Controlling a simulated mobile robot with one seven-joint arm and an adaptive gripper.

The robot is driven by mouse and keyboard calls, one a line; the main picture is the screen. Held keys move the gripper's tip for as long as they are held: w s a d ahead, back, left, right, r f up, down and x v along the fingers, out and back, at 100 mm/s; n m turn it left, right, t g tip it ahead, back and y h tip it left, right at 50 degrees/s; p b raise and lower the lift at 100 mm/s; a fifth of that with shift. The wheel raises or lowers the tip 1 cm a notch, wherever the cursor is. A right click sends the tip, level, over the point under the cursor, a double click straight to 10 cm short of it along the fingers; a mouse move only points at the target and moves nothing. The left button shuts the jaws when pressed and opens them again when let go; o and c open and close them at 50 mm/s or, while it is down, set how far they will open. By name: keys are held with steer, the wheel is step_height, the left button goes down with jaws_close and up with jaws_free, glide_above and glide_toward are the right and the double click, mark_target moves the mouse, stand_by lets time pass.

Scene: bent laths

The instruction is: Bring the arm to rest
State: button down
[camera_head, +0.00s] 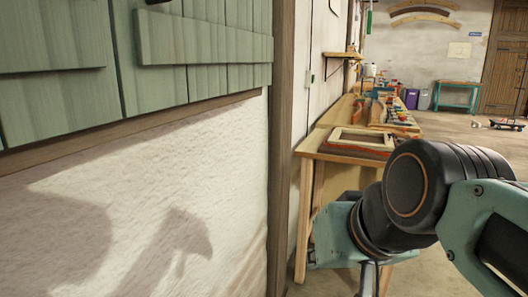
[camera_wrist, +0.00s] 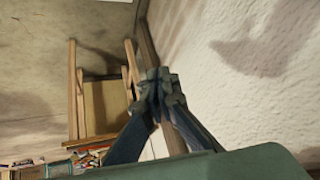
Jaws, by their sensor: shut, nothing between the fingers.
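My arm (camera_head: 430,195) reaches in from the right edge of the head view, in front of a wooden workbench. In the wrist view my gripper (camera_wrist: 158,76) has its dark fingertips together with nothing between them. It hangs in free space near the white plaster wall and a wooden post. In the head view the gripper's fingertips cannot be made out.
The white wall (camera_head: 130,220) with green shutters (camera_head: 205,50) fills the left. A wooden post (camera_head: 280,150) stands at its edge. The workbench (camera_head: 308,148) holds a wooden frame and several items. A teal table (camera_head: 457,84) stands far back; some floor (camera_head: 470,140) is clear.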

steer(key=s+d+f+m+g+h, duration=0.1)
steer(key=s+d+f, duration=0.1)
steer(key=f, duration=0.2)
steer(key=s+d+f+g+h, duration=0.1)
steer(key=s+d+f, duration=0.2)
steer(key=f, duration=0.2)
step_height(320, 180, up, 34)
steer(key=p, duration=3.4)
